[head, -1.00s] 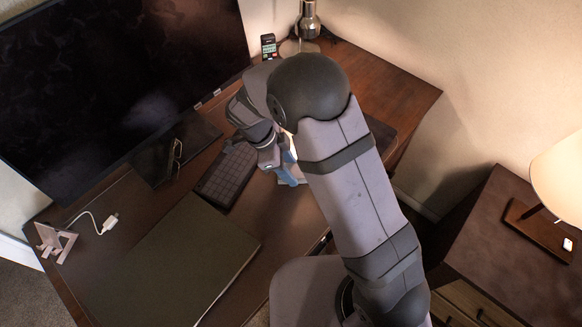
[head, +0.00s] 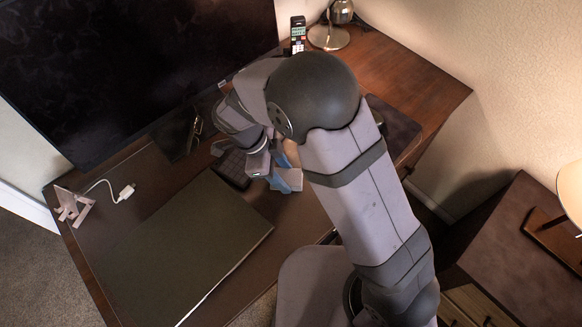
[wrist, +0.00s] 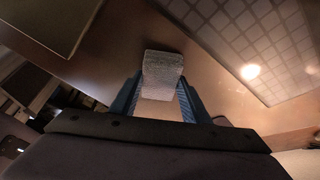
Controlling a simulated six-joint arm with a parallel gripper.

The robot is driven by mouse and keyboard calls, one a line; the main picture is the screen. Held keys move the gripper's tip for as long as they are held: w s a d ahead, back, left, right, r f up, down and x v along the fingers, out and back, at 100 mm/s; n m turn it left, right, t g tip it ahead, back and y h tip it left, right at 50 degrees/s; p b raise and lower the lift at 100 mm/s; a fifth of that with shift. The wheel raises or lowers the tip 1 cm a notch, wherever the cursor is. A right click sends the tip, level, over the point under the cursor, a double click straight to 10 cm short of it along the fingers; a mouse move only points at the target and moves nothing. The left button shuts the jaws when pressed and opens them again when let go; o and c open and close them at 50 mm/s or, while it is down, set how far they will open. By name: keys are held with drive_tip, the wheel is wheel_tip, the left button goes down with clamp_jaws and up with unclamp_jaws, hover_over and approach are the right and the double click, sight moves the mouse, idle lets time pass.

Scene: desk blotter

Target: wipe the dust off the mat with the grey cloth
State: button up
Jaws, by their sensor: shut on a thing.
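The grey cloth (wrist: 163,72) is a pale, block-shaped pad in the wrist view, between the blue fingers of my gripper (wrist: 160,95). My gripper (head: 283,178) is shut on it. I cannot make out distinct dust.
A large dark flat slab (head: 185,245) covers the left front. The keyboard (head: 233,166) is close left of my gripper and shows in the wrist view (wrist: 255,35). Behind stand a monitor (head: 130,65), a phone (head: 298,35) and a lamp base (head: 329,37). A white cable (head: 125,192) lies left.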

drive_tip(key=shift+s+a, duration=0.55)
drive_tip(key=shift+a, duration=0.05)
wheel_tip(320, 180, up, 8)
drive_tip(key=p, duration=0.5)
drive_tip(key=shift+d+r, duration=0.1)
